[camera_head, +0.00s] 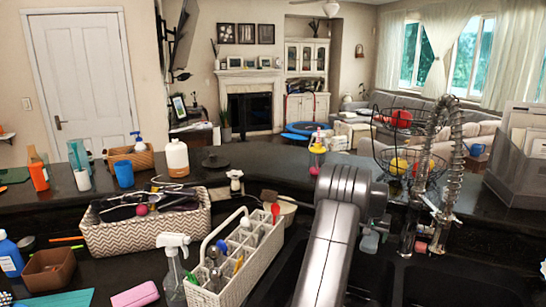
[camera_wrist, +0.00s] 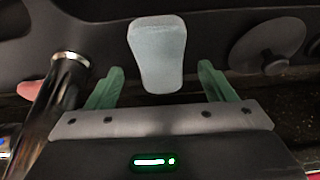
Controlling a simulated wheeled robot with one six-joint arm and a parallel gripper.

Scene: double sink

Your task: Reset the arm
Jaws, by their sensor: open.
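My arm (camera_head: 335,240) reaches out over the dark sink area in the head view, bent at its far end. My gripper (camera_wrist: 160,72) shows in the wrist view with its two green fingers spread apart. A pale grey, rounded block-like thing (camera_wrist: 157,55) appears between and beyond the fingertips. I cannot tell what it is, and neither finger visibly touches it. In the head view my gripper is mostly hidden by the arm.
A coiled-spring faucet (camera_head: 440,190) stands right of my arm, near a wire fruit basket (camera_head: 375,150). A white caddy (camera_head: 235,265), a clear spray bottle (camera_head: 173,265) and a patterned basket (camera_head: 150,225) crowd the left counter. A chrome post (camera_wrist: 62,85) is close left in the wrist view.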

